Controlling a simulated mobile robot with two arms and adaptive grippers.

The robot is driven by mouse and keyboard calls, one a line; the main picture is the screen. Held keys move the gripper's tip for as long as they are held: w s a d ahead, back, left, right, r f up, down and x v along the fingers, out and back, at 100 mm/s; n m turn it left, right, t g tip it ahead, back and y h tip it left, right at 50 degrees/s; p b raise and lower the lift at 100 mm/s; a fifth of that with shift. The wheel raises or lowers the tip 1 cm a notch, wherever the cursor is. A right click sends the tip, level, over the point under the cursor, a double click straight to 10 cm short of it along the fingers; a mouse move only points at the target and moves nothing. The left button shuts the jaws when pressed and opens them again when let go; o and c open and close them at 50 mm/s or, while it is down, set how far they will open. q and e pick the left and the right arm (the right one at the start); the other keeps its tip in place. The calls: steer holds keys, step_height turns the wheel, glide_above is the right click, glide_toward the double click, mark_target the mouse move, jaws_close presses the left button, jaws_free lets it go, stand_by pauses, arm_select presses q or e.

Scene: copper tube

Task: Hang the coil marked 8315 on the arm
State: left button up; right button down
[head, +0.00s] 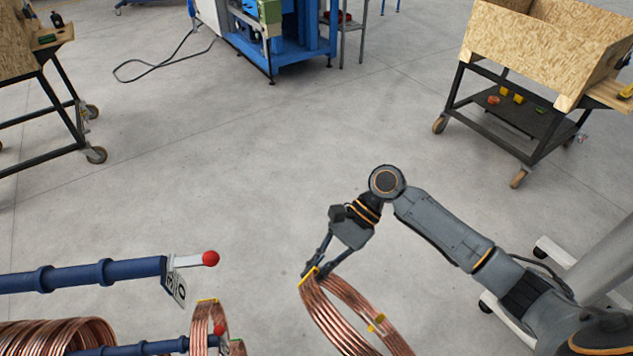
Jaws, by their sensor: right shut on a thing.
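My right gripper (318,271) is shut on the rim of a copper coil (330,318) and holds it hanging below. The coil has yellow bands, and its lower part runs out of the frame. No number can be read on it. A blue horizontal arm (105,273) comes in from the left, with a red ball at its tip and a tag hanging under the end, too tilted to read surely. The top stretch of this blue arm is bare. The held coil is to the right of the red ball, apart from it. My left gripper is not in view.
A lower blue arm (130,347) with a red tip carries another copper coil (200,325). A large copper coil (55,338) is at the bottom left. Wheeled wooden carts (545,45) stand far off on both sides. The floor between is clear.

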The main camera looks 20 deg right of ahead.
steer(key=w+d+r+m+t+y+p, duration=0.3)
steer(key=w+r+m+t+y, duration=0.4)
steer(key=r, duration=0.5)
arm_select(q)
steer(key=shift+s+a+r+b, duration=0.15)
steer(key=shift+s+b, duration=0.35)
steer(key=shift+b, duration=0.35)
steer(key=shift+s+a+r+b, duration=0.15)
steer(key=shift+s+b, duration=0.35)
steer(key=shift+b, duration=0.35)
arm_select(e)
steer(key=w+a+f, duration=0.1)
steer(key=w+a, duration=0.1)
steer(key=a, duration=1.1)
steer(key=w+a+f+n, duration=0.1)
steer(key=a, duration=1.3)
steer(key=shift+w+a+g, duration=0.25)
steer(key=shift+w+g, duration=0.15)
steer(key=shift+f, duration=0.15)
